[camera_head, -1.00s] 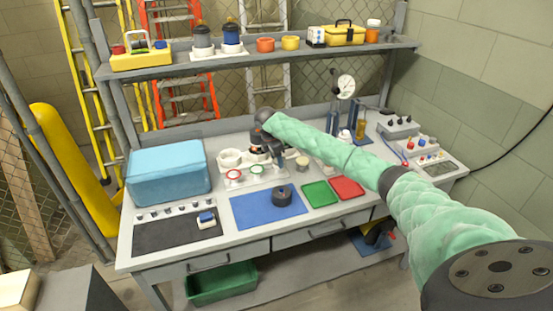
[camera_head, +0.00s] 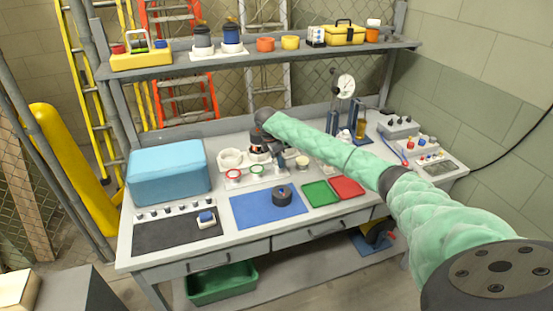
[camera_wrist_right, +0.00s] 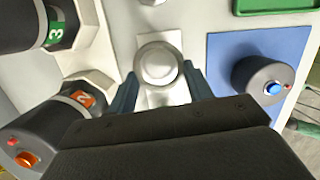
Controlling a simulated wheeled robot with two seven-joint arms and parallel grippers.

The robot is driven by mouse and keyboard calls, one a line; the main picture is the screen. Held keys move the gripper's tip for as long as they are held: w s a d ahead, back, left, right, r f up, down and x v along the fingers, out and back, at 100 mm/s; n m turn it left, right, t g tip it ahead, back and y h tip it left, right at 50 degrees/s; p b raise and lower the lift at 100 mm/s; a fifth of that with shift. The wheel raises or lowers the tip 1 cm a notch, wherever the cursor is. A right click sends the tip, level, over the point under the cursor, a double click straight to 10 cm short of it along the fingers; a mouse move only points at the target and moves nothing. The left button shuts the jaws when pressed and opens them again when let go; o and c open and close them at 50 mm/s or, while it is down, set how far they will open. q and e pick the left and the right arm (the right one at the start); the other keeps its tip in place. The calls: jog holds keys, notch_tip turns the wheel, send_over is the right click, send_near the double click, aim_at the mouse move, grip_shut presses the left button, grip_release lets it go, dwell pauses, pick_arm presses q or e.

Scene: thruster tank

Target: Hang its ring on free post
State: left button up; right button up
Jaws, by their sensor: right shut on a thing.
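My right gripper (camera_head: 283,157) is low over the back middle of the workbench, at the end of the green-sleeved arm. In the right wrist view its two blue-grey fingers are shut on a white round-topped piece (camera_wrist_right: 158,65), above a pale square plate. A similar pale knob (camera_head: 303,162) stands just right of the gripper. A red ring (camera_head: 233,175) and a green ring (camera_head: 256,170) lie on white bases left of the gripper. I cannot tell which post is free. My left gripper is out of view.
Dark canisters marked 3 (camera_wrist_right: 60,35) and 2 (camera_wrist_right: 87,99) sit close beside the gripper in white holders. A dark round unit (camera_head: 283,195) rests on the blue mat (camera_head: 250,208). Green (camera_head: 320,193) and red (camera_head: 347,187) trays lie right. A shelf (camera_head: 270,55) hangs above.

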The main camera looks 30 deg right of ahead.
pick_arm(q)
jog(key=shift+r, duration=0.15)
pick_arm(e)
jog(key=shift+x, duration=0.8)
jog(key=shift+a, duration=0.15)
jog(key=o, duration=1.1)
jog(key=shift+r, duration=0.15)
jog(key=shift+a+r, duration=0.1)
jog(key=shift+r, duration=0.15)
jog(key=b+v, duration=0.2)
jog(key=v, duration=0.4)
jog(key=shift+w+b, duration=0.1)
jog(key=shift+b, duration=0.2)
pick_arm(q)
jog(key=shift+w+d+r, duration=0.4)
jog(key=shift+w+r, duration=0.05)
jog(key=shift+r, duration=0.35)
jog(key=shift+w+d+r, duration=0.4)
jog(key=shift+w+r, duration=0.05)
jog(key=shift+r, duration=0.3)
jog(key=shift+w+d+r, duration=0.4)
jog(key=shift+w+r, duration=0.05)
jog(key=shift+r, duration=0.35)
pick_arm(e)
jog(key=shift+a+r, duration=0.1)
jog(key=shift+r, duration=0.4)
